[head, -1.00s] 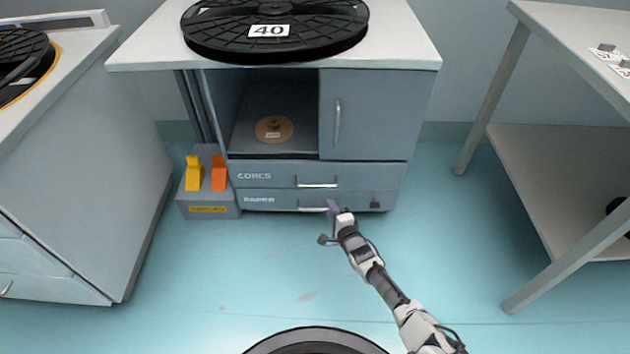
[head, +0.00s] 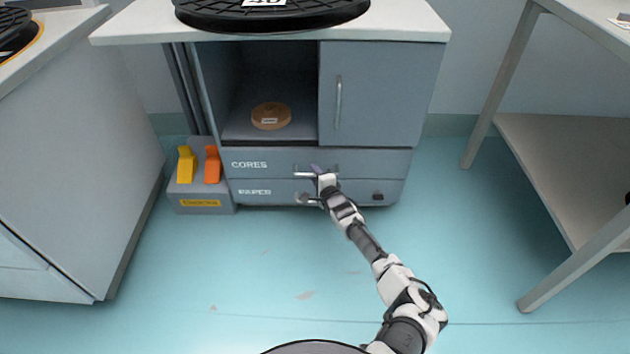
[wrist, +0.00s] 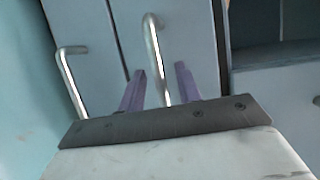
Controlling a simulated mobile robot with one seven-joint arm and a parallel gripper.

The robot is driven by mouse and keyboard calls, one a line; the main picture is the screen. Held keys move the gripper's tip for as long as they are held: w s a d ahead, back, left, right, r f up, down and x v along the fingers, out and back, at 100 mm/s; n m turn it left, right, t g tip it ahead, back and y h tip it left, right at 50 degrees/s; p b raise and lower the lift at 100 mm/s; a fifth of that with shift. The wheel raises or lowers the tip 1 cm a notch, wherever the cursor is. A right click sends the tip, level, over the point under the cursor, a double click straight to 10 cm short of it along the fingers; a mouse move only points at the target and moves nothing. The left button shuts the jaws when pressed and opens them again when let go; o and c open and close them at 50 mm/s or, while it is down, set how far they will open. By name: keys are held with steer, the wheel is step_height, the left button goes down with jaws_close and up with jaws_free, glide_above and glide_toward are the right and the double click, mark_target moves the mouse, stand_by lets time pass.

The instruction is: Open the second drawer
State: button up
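The cabinet has two drawers, one above the other, and both look shut. My gripper (head: 317,169) is at the upper drawer's bar handle (head: 333,170). In the wrist view the purple fingers of my gripper (wrist: 160,70) are open, one on each side of the upper handle (wrist: 154,48), with gaps between fingers and bar. The lower drawer's handle (wrist: 66,72) is to the left of the fingers there, outside them. In the head view the wrist partly covers the lower handle (head: 304,197).
A grey box with yellow and orange wedges (head: 187,165) stands on the floor left of the cabinet. A door (head: 372,100) and an open bay with a tan disc (head: 271,116) are above the drawers. A shelf table (head: 555,150) stands right. The floor in front is clear.

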steer(key=shift+w+a, duration=0.1)
steer(key=shift+w, duration=0.15)
jaws_close()
steer(key=shift+s, duration=0.1)
